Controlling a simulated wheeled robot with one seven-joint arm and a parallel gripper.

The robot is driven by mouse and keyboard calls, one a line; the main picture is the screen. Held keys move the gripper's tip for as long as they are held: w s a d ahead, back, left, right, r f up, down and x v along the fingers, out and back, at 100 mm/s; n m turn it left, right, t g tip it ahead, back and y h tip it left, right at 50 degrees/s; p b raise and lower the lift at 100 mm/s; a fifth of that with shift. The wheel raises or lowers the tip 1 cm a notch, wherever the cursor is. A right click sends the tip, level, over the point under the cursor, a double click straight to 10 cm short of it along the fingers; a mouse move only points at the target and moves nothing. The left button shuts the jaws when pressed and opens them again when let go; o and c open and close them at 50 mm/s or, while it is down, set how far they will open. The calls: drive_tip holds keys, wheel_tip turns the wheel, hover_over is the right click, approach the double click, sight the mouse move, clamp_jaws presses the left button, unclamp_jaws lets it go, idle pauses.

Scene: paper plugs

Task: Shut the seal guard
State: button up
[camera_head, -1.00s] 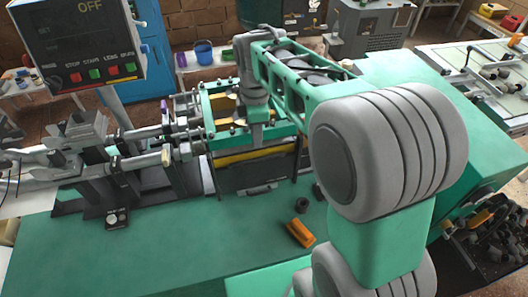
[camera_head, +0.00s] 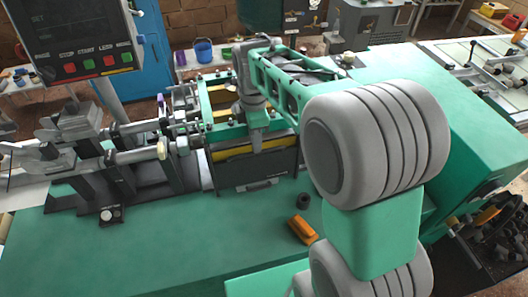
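A dark panel (camera_head: 226,179) with a small handle (camera_head: 257,185) at its lower edge stands at the front of the green-framed machine section. It may be the seal guard, but I cannot tell for certain. Yellow bars (camera_head: 231,152) show just above it. My arm reaches in from the lower right. My gripper (camera_head: 257,147) points down at the panel's top edge, near its middle. Its fingers are too small to tell whether they are open or shut, or whether they touch the panel.
A control box (camera_head: 80,40) with buttons stands at upper left. Rods and clamps (camera_head: 135,157) lie left of the panel. A black ring (camera_head: 303,201) and an orange object (camera_head: 303,231) lie on the green bench (camera_head: 150,260). The bench's front left is clear.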

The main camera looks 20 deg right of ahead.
drive_tip(key=shift+f+b, duration=1.2)
drive_tip(key=shift+f, duration=0.8)
drive_tip(key=shift+c, duration=0.4)
clamp_jaws()
drive_tip(key=shift+r, duration=0.1)
drive_tip(key=shift+r+p, duration=2.6)
drive_tip(key=shift+r, duration=0.85)
drive_tip(key=shift+w+r, duration=0.1)
drive_tip(key=shift+r, duration=0.2)
